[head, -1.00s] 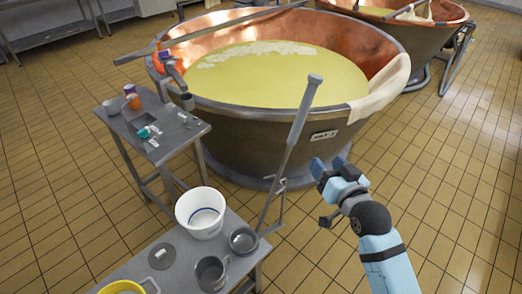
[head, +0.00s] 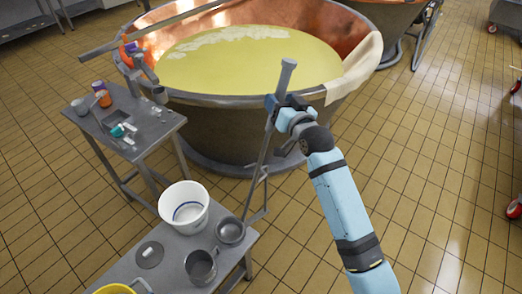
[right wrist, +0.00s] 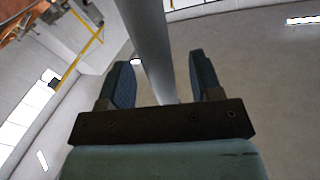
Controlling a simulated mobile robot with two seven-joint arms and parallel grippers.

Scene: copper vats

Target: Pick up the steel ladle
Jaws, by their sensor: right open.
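The steel ladle's long grey handle (head: 287,76) rises steeply, leaning right, from beside the low bench toward the front of the big vat. A small steel bowl (head: 231,231) lies at its lower end on the bench corner; I cannot tell for sure that they join. My right gripper (head: 281,104) is at the upper part of the handle, just below its thicker top end. In the right wrist view the handle (right wrist: 150,40) passes between the two fingers (right wrist: 160,60), which stand apart with a gap beside it. My left gripper is not in view.
The copper vat (head: 225,130) of yellow liquid stands just behind the handle. The bench (head: 215,222) holds a white bucket (head: 184,208), a steel jug (head: 200,267) and a yellow container (head: 115,289). A side table (head: 150,138) with small items stands left.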

